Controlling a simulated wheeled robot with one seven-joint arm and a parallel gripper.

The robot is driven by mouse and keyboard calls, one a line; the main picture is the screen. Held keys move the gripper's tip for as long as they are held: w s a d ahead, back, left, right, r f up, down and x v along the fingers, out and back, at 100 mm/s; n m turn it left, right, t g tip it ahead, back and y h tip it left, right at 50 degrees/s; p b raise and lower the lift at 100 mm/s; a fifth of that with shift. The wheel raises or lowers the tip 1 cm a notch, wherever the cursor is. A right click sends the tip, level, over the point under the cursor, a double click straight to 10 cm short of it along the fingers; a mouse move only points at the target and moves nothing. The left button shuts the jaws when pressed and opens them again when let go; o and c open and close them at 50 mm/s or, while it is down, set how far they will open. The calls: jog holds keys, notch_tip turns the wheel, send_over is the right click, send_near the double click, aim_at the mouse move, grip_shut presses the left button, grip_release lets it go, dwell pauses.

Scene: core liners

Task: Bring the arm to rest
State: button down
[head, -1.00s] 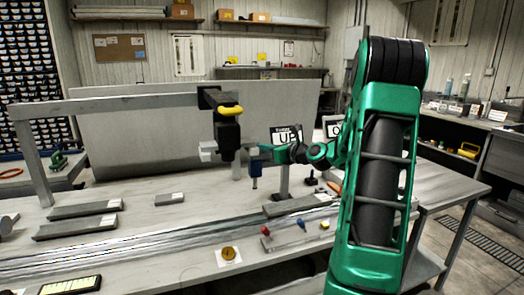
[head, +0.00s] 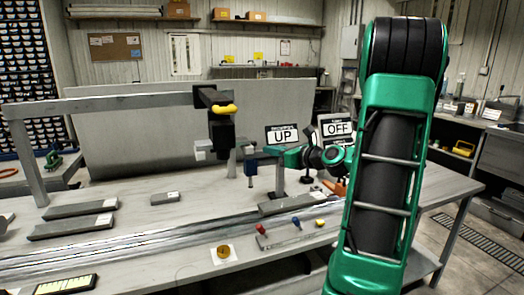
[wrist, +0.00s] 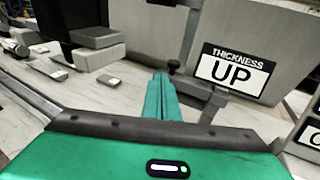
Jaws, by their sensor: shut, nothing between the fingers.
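My gripper (wrist: 161,98) shows in the wrist view with its two teal fingers together and nothing between them. In the head view my green arm stands at the right, and its wrist and gripper (head: 278,151) reach left above the bench. The gripper is apart from the bench top. The gripper's fingertips are small and hard to make out there.
A bench (head: 150,225) carries several grey bars and long rails. A dark post with a yellow top (head: 222,109) hangs from a grey frame left of my gripper. A THICKNESS UP sign (wrist: 234,73) and an OFF sign (head: 339,129) stand behind. Air above the bench's front is clear.

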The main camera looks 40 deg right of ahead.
jog(key=shift+s, duration=2.35)
jog(key=s+a+f+n+g+y, duration=0.1)
jog(key=s+a+f+n+g, duration=0.4)
jog(key=a+f+n+g, duration=0.65)
jog(key=s+a+n+g, duration=0.2)
jog(key=s+n, duration=0.6)
jog(key=s, duration=0.4)
jog(key=s+a+n+g+h, duration=0.1)
jog(key=s+a+n+g, duration=0.1)
jog(key=s+n, duration=0.7)
jog(key=s+a, duration=0.1)
jog(key=s, duration=0.2)
jog(key=shift+a+f+g+h, duration=0.3)
jog(key=shift+a+f+g, duration=0.05)
jog(key=shift+a+f, duration=0.05)
jog(key=shift+w+n, duration=0.15)
jog(key=shift+n, duration=0.1)
jog(key=shift+w+f, duration=0.25)
jog(key=shift+w, duration=0.25)
